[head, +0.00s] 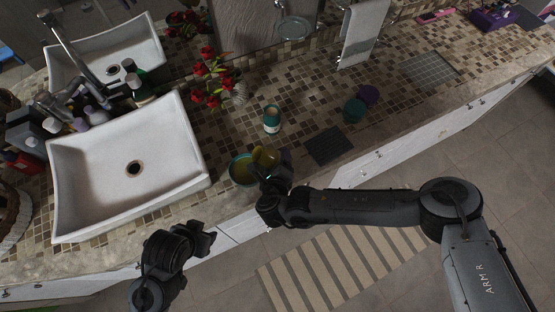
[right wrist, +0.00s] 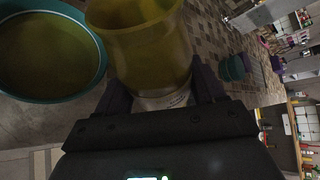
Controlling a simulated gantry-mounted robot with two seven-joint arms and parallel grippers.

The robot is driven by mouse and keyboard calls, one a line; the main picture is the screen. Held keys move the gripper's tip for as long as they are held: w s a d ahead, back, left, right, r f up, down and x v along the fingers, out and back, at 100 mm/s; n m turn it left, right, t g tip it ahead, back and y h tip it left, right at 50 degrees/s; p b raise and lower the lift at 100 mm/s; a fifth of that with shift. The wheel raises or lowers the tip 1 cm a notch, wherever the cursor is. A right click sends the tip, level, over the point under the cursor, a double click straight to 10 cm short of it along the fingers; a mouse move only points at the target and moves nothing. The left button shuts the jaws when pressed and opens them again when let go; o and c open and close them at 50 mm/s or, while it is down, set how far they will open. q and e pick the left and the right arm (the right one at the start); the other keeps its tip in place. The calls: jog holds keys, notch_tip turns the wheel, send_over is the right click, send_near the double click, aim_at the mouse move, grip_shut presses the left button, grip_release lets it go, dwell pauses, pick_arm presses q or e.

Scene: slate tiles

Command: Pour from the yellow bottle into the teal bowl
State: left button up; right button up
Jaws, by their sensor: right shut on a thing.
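The teal bowl (head: 242,170) stands near the counter's front edge, right of the white sink. Its inside looks yellowish, and it also shows at the upper left of the right wrist view (right wrist: 98,62). The yellow bottle (head: 264,157) is at the bowl's right rim and looks tilted; I cannot tell whether it touches the rim. My right gripper (head: 275,172) is shut on the bottle, which stands out between the fingers in the right wrist view (right wrist: 145,45). Its mouth is not clear. My left gripper (head: 207,243) is in front of the counter, away from both; its jaw opening is unclear.
A teal-and-white jar (head: 271,119) stands behind the bottle. A dark mat (head: 328,146) and teal and purple round items (head: 354,110) lie to the right. The tiled counter farther right is mostly clear.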

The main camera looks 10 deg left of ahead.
jog(key=shift+d+n+h+p, duration=0.1)
jog(key=shift+n+h+p, duration=0.2)
jog(key=shift+d+r+n+t+h, duration=0.15)
jog(key=shift+n+t+h, duration=0.15)
jog(key=shift+n+h, duration=0.45)
jog(key=shift+r+p, duration=0.1)
jog(key=shift+p, duration=0.3)
jog(key=shift+r+n+h+p, duration=0.2)
jog(key=shift+n+h+p, duration=0.15)
jog(key=shift+n+h, duration=0.15)
jog(key=shift+r+n+t+h+p, duration=0.25)
jog(key=shift+r+n+t+p, duration=0.05)
jog(key=shift+n+p, duration=0.15)
jog(key=shift+a+r+n, duration=0.2)
jog(key=shift+n, duration=0.1)
jog(key=shift+r, duration=0.1)
